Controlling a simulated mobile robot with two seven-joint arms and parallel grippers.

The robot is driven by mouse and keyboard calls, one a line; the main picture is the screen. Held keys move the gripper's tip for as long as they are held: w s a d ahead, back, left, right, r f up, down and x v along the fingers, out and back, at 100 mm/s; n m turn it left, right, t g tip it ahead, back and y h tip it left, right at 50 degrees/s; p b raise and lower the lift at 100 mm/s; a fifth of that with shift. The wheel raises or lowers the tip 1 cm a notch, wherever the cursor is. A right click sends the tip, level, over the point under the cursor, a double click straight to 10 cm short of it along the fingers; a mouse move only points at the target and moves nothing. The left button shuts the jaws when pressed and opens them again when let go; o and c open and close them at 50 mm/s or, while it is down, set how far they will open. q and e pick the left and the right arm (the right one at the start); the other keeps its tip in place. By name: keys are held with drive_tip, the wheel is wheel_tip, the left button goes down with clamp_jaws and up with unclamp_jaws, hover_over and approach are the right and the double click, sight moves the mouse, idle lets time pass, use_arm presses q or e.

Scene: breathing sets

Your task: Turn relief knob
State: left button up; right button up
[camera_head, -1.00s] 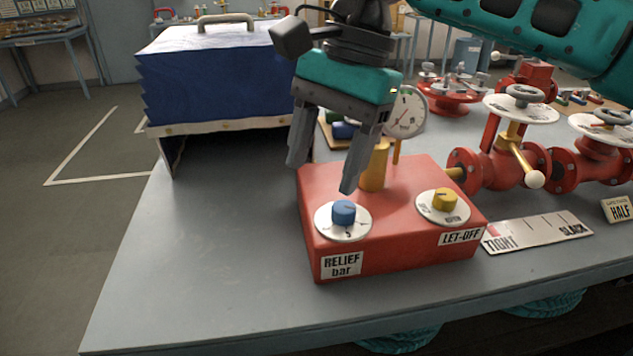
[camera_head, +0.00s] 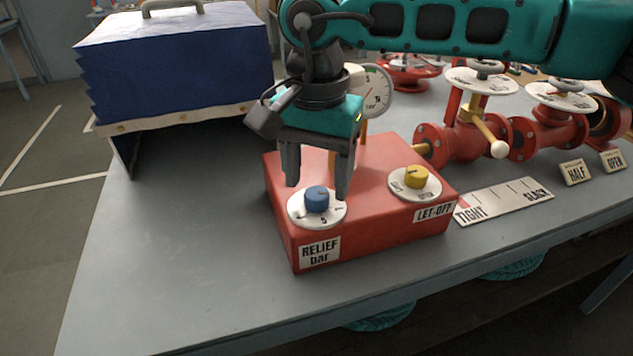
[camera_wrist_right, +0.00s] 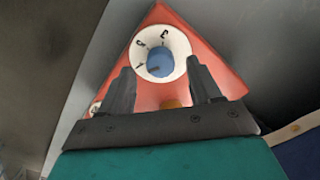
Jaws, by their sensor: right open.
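The blue relief knob (camera_head: 317,199) sits on a white numbered dial (camera_head: 303,215) on top of the red box (camera_head: 375,225), above the label "RELIEF bar" (camera_head: 319,252). My right gripper (camera_head: 318,190) points down over the knob, with one finger to each side in the head view. In the right wrist view the knob (camera_wrist_right: 160,61) shows beyond the gap between the open fingertips (camera_wrist_right: 160,65). I cannot tell how high the fingertips are above the dial. My left gripper is not in view.
A yellow let-off knob (camera_head: 416,177) sits to the right on the same box. A round gauge (camera_head: 376,90) stands behind. Red valves (camera_head: 470,145) and a TIGHT–SLACK plate (camera_head: 505,201) lie to the right. A blue bellows (camera_head: 180,65) stands at the left. The front-left tabletop (camera_head: 170,250) is clear.

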drive_tip(key=shift+f, duration=1)
drive_tip(key=c, duration=1)
